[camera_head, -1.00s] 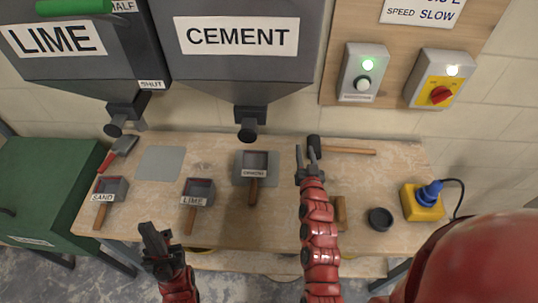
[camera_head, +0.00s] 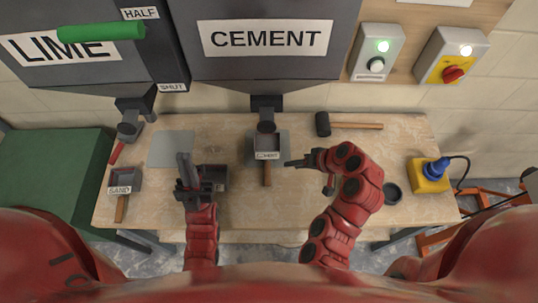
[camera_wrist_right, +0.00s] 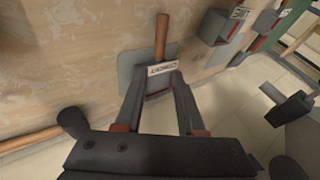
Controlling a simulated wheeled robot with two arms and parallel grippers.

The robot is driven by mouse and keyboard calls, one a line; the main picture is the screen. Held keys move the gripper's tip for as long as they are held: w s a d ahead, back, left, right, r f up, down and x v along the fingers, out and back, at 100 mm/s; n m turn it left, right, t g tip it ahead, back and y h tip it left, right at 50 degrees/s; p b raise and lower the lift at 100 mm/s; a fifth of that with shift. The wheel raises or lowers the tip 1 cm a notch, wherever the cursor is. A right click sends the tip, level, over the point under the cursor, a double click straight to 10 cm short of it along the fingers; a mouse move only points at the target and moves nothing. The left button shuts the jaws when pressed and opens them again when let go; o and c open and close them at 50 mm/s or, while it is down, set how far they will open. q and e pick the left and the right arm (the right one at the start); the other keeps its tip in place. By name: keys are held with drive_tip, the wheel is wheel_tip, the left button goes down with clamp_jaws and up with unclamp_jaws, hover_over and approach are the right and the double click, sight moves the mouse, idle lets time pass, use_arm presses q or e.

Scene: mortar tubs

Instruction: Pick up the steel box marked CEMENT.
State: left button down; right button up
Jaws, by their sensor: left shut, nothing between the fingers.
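The steel box marked CEMENT (camera_head: 267,154) sits upright on a grey plate at the middle of the bench, its wooden handle toward me. It also shows in the right wrist view (camera_wrist_right: 161,70), beyond and between the finger ends, handle pointing up. My right gripper (camera_head: 289,163) is just right of the box and points left at it. Its two fingers (camera_wrist_right: 157,84) are spread in the wrist view, with nothing gripped; I cannot tell whether they touch the box. My left gripper (camera_head: 184,157) is shut and empty, in front of the LIME box (camera_head: 214,173), partly hiding it.
The CEMENT hopper (camera_head: 266,39) hangs behind the box, its spout (camera_head: 266,112) close above. A SAND box (camera_head: 122,179) stands at the left. A mallet (camera_head: 345,125) lies behind my right gripper. A black round dish (camera_head: 392,194) and a yellow-blue device (camera_head: 428,175) are at the right.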

drive_tip(key=b, duration=0.9)
approach(269, 166)
drive_tip(key=x, duration=0.3)
drive_tip(key=shift+s+f, duration=0.25)
drive_tip(key=shift+f, duration=0.2)
drive_tip(key=shift+w+a+f+b, duration=0.2)
drive_tip(key=shift+w+a+b, duration=0.05)
drive_tip(key=shift+b, duration=0.1)
drive_tip(key=shift+w+a+f+p, duration=0.2)
drive_tip(key=shift+a+f+p, duration=0.1)
drive_tip(key=shift+a+p, duration=0.25)
drive_tip(key=p+x, duration=0.1)
drive_tip(key=x, duration=0.2)
drive_tip(key=shift+d+p, duration=0.1)
drive_tip(key=shift+p, duration=0.2)
drive_tip(key=shift+w+a+f, duration=0.2)
drive_tip(key=shift+a+f, duration=0.05)
drive_tip(key=shift+f, duration=0.2)
drive_tip(key=shift+c, duration=0.2)
clamp_jaws()
drive_tip(key=shift+w, duration=0.1)
